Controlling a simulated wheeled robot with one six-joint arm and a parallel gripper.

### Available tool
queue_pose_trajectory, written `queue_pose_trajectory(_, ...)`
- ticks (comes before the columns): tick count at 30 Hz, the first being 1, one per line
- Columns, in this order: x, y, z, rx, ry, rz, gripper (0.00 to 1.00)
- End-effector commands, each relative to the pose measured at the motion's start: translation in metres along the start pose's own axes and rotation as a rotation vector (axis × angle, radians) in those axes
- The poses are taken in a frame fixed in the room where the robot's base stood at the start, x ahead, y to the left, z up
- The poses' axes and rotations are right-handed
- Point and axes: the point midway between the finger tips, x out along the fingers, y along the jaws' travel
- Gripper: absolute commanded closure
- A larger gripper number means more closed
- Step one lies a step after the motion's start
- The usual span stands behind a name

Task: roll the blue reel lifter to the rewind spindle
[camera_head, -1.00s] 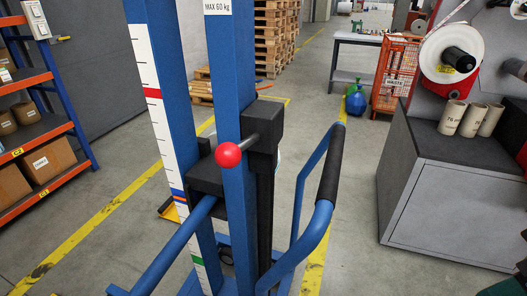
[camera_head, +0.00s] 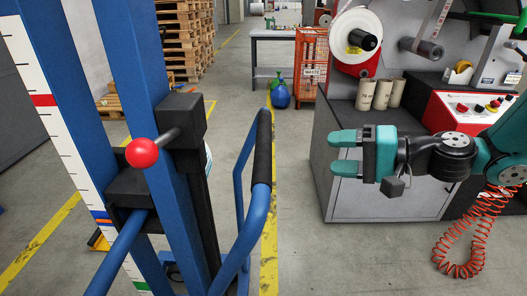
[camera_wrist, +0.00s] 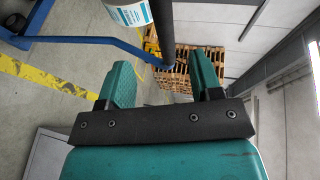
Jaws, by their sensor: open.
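The blue reel lifter (camera_head: 135,90) stands upright at left in the head view, with a red knob (camera_head: 142,152) and a white scale on its mast. Its looped handle has a black grip (camera_head: 262,150) on the right side. My gripper (camera_head: 335,152) is open and empty, right of the grip and apart from it, fingers pointing left. In the wrist view my gripper (camera_wrist: 163,76) has the dark grip (camera_wrist: 163,25) ahead, beyond the fingertips. The label rewinder (camera_head: 390,190) stands at right; a bare dark spindle (camera_head: 422,48) sticks out from its panel.
A white reel (camera_head: 357,45) is mounted on the rewinder, and several cardboard cores (camera_head: 382,94) stand on its ledge. An orange cage (camera_head: 312,65), a blue bottle (camera_head: 281,95) and stacked pallets (camera_head: 185,40) are behind. Grey floor with a yellow line (camera_head: 269,250) is free between lifter and rewinder.

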Motion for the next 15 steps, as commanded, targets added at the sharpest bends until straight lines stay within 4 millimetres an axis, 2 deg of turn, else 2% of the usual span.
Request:
queue_pose_trajectory(4,-0.001,0.005,-0.013,0.039,0.047,-0.035,0.41)
queue_pose_trajectory(7,0.010,0.004,-0.013,0.041,0.047,-0.037,0.41)
queue_pose_trajectory(15,0.067,0.000,-0.015,0.038,0.043,-0.035,0.41)
